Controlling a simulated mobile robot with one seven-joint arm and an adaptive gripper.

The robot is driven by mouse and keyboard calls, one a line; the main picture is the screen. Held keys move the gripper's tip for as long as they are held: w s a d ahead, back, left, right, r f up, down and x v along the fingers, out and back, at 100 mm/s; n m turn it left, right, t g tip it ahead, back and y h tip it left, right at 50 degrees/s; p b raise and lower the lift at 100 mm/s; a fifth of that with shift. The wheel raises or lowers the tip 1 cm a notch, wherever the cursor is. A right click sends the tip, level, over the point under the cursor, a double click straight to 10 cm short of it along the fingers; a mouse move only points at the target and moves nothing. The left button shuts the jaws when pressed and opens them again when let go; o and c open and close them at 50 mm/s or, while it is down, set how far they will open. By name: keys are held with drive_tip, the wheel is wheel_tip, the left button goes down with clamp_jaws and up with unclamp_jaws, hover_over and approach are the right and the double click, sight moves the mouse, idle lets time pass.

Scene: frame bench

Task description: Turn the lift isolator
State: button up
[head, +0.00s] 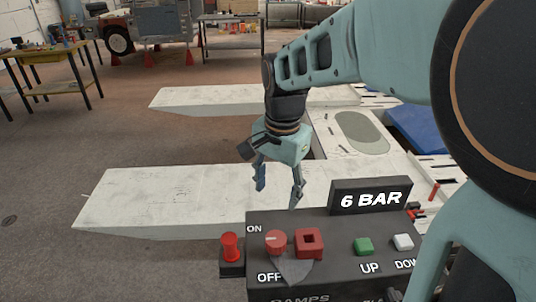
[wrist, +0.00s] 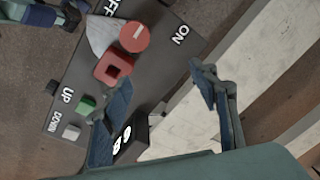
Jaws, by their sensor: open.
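The lift isolator appears to be the round red knob (head: 276,240) between the ON and OFF labels on the dark control box (head: 330,222). It also shows in the wrist view (wrist: 134,37), with a short pale mark on its face; I cannot tell which label the mark points at. A red square block with a square hole (head: 309,241) sits right beside it, also in the wrist view (wrist: 113,68). A grey pointed plate (head: 294,271) lies beneath both. My gripper (head: 279,190) is open and empty above the box's back edge, apart from the knob; its fingers also show in the wrist view (wrist: 160,78).
A red upright plunger-like piece (head: 231,246) stands at the box's left end. Green UP (head: 364,246) and white DOWN (head: 403,242) buttons are at the right. A raised "6 BAR" sign (head: 371,199) stands behind them. White lift ramps (head: 165,200) lie beyond.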

sight(276, 238)
drive_tip(key=shift+m+g, duration=0.6)
drive_tip(key=shift+g, duration=0.1)
drive_tip(key=s+f, duration=0.1)
drive_tip(key=f, duration=0.3)
drive_tip(key=s+f, duration=0.1)
drive_tip(key=f, duration=0.3)
drive_tip(key=s+f, duration=0.2)
drive_tip(key=f, duration=0.2)
drive_tip(key=shift+p, duration=0.4)
clamp_jaws()
